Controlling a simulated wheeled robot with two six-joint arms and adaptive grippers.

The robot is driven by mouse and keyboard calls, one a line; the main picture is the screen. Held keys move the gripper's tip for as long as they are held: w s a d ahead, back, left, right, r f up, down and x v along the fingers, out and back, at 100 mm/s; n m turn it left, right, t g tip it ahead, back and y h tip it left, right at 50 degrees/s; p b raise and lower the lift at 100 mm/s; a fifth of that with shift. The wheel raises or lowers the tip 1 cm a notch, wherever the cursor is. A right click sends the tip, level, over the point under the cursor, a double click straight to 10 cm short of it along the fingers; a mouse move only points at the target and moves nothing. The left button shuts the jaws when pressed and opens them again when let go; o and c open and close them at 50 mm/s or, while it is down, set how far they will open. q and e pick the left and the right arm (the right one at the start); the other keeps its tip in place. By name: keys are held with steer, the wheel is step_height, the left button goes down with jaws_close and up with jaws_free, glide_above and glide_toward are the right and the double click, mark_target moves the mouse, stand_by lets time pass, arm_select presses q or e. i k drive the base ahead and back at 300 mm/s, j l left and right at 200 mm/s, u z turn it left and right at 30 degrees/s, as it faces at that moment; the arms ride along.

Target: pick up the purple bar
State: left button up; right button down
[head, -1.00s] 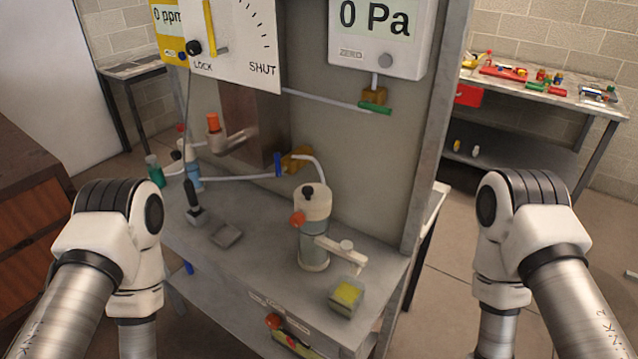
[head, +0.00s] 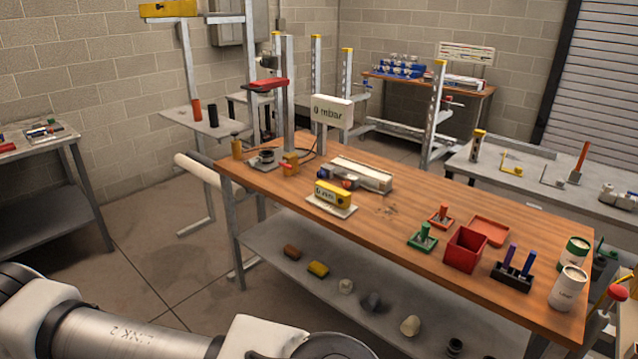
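A short upright purple bar (head: 509,256) stands in a black holder (head: 511,278) near the front right of the wooden workbench (head: 400,215). A blue bar (head: 528,264) stands beside it in the same holder. The lower ends of both bars are hidden in the holder. Links of one of my arms show at the lower left, well apart from the bench top. Neither of my grippers is in view.
A red box (head: 465,250) stands left of the holder, with a red tray (head: 489,231) behind. White cans (head: 568,288) stand to its right. A green-based part (head: 423,238) is further left. Open floor (head: 140,270) lies left of the bench.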

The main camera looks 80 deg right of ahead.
mark_target(512, 249)
steer(key=k+z, duration=0.1)
steer(key=z, duration=0.35)
steer(key=l+z, duration=0.1)
steer(key=z, duration=0.35)
steer(key=k+l+z, duration=0.1)
steer(key=z, duration=0.3)
steer(key=l+z, duration=0.1)
steer(key=z, duration=0.35)
steer(key=l+z, duration=0.15)
steer(key=z, duration=1.75)
steer(key=u, duration=3.65)
steer(key=i+l, duration=0.4)
steer(key=i+l+z, duration=0.2)
steer(key=z, duration=0.3)
steer(key=i+l+z, duration=0.2)
steer(key=z, duration=0.3)
steer(key=i+z, duration=0.2)
steer(key=z, duration=0.3)
steer(key=i+z, duration=0.25)
steer(key=z, duration=0.25)
